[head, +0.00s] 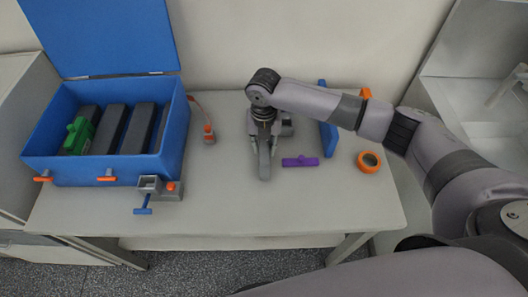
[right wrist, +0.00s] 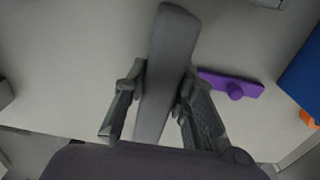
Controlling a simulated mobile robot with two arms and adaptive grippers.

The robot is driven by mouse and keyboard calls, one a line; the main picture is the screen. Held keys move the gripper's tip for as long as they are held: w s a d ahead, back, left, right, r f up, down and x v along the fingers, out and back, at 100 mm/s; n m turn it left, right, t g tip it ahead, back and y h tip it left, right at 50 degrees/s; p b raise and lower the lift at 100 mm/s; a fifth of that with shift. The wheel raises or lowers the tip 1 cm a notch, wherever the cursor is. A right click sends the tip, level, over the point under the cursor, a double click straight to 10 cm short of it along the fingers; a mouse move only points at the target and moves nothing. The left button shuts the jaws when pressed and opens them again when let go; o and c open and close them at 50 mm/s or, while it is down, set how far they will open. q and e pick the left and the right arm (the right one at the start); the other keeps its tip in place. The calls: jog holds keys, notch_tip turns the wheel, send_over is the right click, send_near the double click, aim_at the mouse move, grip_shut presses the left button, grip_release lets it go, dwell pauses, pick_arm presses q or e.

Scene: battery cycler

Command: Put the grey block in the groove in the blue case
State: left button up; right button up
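The grey block (head: 265,168) is a long bar near the middle of the table, below my right gripper (head: 263,135). In the right wrist view the grey block (right wrist: 166,70) lies lengthwise between the two fingers of my right gripper (right wrist: 162,85), which appear to touch both its sides. I cannot tell whether it is clear of the table. The blue case (head: 105,172) stands open at the left of the table, its lid (head: 105,35) raised. Several dark grey blocks (head: 108,128) stand side by side in it; the groove is not clearly visible. My left gripper is out of view.
A green piece (head: 77,136) sits at the case's left inside. A grey clamp with a blue handle (head: 150,186) is at its front right corner. A purple piece (head: 300,161), an orange ring (head: 369,162) and a blue plate (head: 327,135) lie right. The front middle table is clear.

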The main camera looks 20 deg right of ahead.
jog(key=c, duration=0.3)
jog(key=shift+c, duration=0.2)
